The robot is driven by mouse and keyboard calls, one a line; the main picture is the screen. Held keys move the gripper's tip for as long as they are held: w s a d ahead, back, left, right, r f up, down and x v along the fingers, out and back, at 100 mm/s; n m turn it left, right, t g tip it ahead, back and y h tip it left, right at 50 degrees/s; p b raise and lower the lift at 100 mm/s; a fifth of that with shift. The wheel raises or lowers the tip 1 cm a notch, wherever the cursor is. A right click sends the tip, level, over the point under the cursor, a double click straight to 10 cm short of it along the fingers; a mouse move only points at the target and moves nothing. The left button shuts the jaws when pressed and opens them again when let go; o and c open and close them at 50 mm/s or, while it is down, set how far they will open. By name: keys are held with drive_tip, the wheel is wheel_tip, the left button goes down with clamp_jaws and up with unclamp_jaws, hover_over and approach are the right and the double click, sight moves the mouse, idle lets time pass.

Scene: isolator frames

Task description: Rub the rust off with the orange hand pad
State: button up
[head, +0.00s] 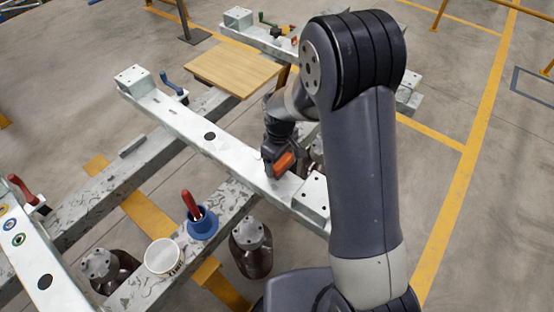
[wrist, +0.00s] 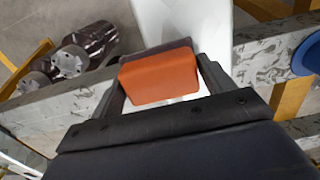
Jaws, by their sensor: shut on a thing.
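My gripper (head: 270,160) is shut on the orange hand pad (head: 284,162), over the white beam (head: 235,157) of the frame. In the wrist view the pad (wrist: 160,78) sits between the two fingers of my gripper (wrist: 163,85), with a dark layer along its far edge. The white beam (wrist: 182,22) runs under and beyond the pad. I cannot tell whether the pad touches the beam. No rust patch can be made out; the pad and my gripper hide part of the beam's surface.
A wooden board (head: 234,69) lies across the frame behind. A blue cup (head: 203,224) with a red handle and a white tub (head: 163,256) stand on the grey front beam. A blue lever (head: 172,84) rises beside the white beam. Dark cylinders (head: 251,249) stand below.

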wheel_tip(320, 180, up, 4)
drive_tip(key=shift+s+p, duration=0.15)
drive_tip(key=shift+p, duration=0.7)
drive_tip(key=shift+r, duration=0.3)
drive_tip(key=shift+r+p, duration=1.5)
drive_tip(key=shift+r, duration=0.35)
